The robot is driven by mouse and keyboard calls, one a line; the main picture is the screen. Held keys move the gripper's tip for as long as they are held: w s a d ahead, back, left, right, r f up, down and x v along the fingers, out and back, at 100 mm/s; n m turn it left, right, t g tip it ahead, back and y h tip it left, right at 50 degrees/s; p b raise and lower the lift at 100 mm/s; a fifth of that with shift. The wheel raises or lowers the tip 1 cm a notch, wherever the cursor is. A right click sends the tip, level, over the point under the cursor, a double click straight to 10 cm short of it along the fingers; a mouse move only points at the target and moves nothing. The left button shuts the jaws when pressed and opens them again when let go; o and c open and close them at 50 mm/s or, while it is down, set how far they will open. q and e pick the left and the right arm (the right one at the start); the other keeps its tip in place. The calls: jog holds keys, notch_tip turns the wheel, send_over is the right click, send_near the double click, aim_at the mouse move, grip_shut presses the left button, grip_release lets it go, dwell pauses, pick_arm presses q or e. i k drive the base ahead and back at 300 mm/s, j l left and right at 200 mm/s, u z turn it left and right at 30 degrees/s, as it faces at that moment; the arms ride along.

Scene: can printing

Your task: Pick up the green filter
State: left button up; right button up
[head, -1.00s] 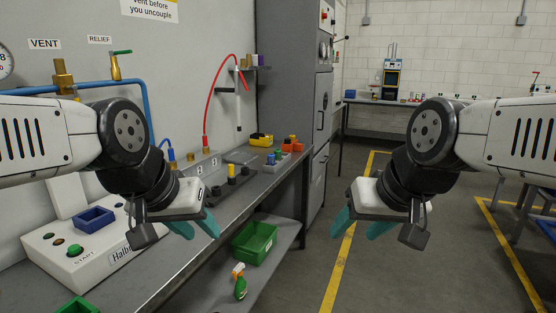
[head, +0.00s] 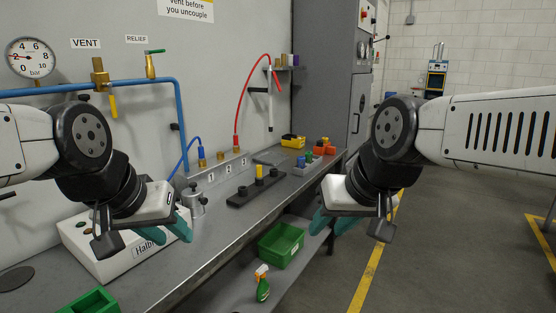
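A small green piece (head: 309,157) stands at the far end of the bench, beside a blue piece (head: 301,162); it is too small to tell for certain whether it is the green filter. My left gripper (head: 167,230) is open and empty above the near part of the bench, in front of the white box (head: 85,240). My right gripper (head: 332,226) is open and empty, nearer to me than the bench's front edge. Both grippers are well apart from the green piece.
A black block (head: 240,198) with upright pegs, one yellow, stands mid-bench. Yellow (head: 293,142) and orange (head: 325,148) holders stand at the far end. A green crate (head: 281,248) and spray bottle (head: 262,285) are on the lower shelf. A green tray (head: 88,303) is nearest. Floor at right is free.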

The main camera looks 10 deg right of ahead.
aim_at(308, 155)
jog(key=i+l+u, duration=0.6)
jog(key=i+l, duration=0.3)
jog(key=l, duration=0.15)
jog(key=i+l+u, duration=0.1)
jog(key=i+l, duration=0.55)
jog(key=l, duration=0.3)
